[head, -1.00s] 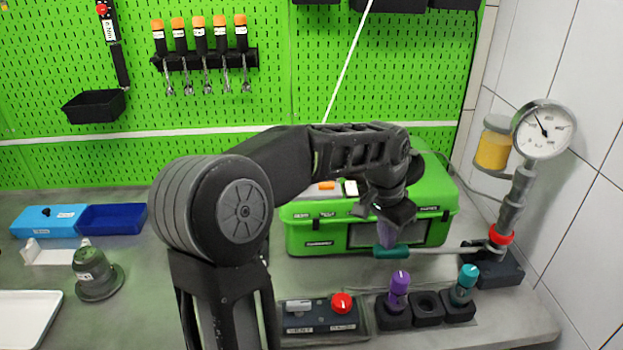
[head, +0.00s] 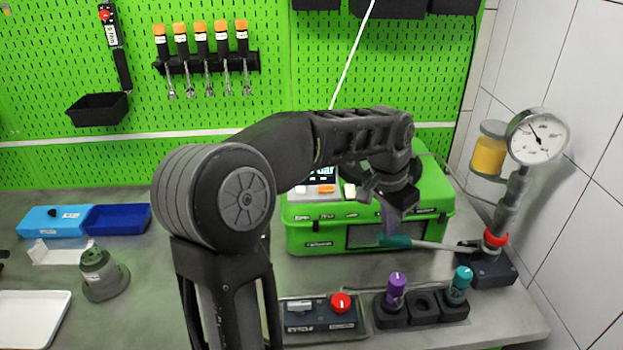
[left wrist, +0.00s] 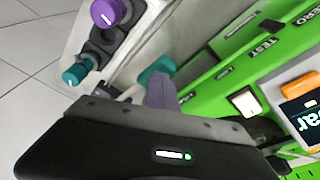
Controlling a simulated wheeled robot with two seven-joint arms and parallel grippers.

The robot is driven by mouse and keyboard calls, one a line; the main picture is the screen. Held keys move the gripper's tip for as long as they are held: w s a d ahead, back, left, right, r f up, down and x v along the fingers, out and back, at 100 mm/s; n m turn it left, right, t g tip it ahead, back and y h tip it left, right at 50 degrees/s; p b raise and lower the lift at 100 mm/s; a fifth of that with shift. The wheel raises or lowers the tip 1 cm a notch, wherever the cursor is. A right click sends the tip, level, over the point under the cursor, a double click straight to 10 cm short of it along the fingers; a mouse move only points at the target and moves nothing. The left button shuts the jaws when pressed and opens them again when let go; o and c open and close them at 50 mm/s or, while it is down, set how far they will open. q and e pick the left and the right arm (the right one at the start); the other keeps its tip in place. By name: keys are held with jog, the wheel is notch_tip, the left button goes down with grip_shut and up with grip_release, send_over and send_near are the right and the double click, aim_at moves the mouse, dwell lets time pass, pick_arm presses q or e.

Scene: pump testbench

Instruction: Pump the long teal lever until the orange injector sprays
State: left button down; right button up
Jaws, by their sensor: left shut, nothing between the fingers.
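The long lever's teal handle (head: 394,241) sits at the left end of a grey rod (head: 440,246), which slopes slightly down to the pump base (head: 490,268) at right. My left gripper (head: 391,220) is shut and empty, its purple-grey fingers pointing down just over the handle. Whether they touch it I cannot tell. In the left wrist view the fingers (left wrist: 160,92) overlap the teal handle (left wrist: 157,70). A round gauge (head: 538,137) tops the pump column beside a jar of amber liquid (head: 489,155). I cannot identify the orange injector or any spray. My right gripper is out of view.
A green case (head: 425,205) stands right behind the lever. In front are a purple knob (head: 396,288), a teal knob (head: 460,280) and a control box with a red knob (head: 341,303). A tiled wall closes the right side.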

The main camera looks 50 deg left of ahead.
pick_arm(q)
notch_tip(320, 180, up, 6)
jog(key=p, duration=0.4)
jog(key=shift+p, duration=0.35)
jog(key=shift+d, duration=0.1)
dwell(0.4)
